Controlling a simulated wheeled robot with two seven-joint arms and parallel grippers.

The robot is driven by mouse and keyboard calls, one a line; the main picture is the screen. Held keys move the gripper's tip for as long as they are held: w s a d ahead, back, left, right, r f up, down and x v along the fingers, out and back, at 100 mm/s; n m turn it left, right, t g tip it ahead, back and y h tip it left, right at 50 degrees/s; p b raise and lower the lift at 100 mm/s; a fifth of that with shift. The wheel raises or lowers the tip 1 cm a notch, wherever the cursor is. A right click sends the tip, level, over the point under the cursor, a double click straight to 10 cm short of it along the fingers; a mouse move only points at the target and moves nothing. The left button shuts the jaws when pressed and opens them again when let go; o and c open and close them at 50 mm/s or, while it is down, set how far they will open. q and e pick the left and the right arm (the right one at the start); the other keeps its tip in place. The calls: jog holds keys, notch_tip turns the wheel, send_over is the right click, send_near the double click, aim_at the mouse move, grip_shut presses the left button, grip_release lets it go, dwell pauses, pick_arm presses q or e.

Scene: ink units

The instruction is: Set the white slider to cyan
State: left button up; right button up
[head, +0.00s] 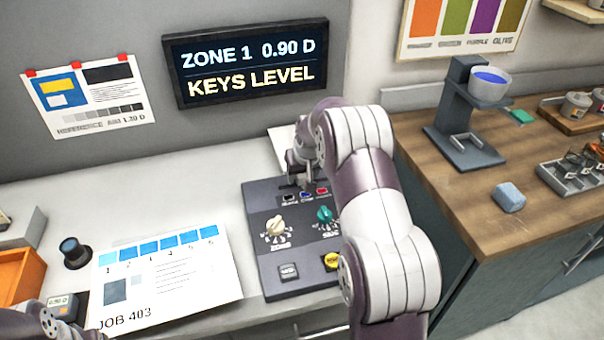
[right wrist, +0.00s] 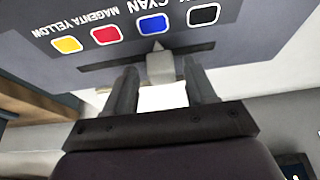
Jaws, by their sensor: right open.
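The white slider (right wrist: 160,68) shows in the right wrist view as a pale block with a pointed tip, in a dark slot on the control panel (right wrist: 50,22). Its tip points at the blue square (right wrist: 152,24) labelled CYAN. The black (right wrist: 203,15), magenta (right wrist: 106,35) and yellow (right wrist: 67,45) squares lie to either side. My right gripper (right wrist: 163,88) is open, its fingers on both sides of the slider and apart from it. In the head view my right gripper (head: 302,165) is over the panel's far edge and hides the slider.
The panel (head: 262,205) also carries a cream knob (head: 276,225), a teal knob (head: 324,214) and a yellow button (head: 331,261). A display (head: 247,66) reads ZONE 1 0.90 D, KEYS LEVEL. A JOB 403 sheet (head: 190,280) lies left of the panel.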

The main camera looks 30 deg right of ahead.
jog(key=shift+w+a, duration=0.1)
jog(key=shift+a, duration=0.15)
jog(key=shift+a+r, duration=0.1)
jog(key=shift+r, duration=0.05)
jog(key=d+b+v, duration=0.1)
jog(key=v, duration=1.1)
jog(key=shift+a+r, duration=0.15)
jog(key=shift+a, duration=0.25)
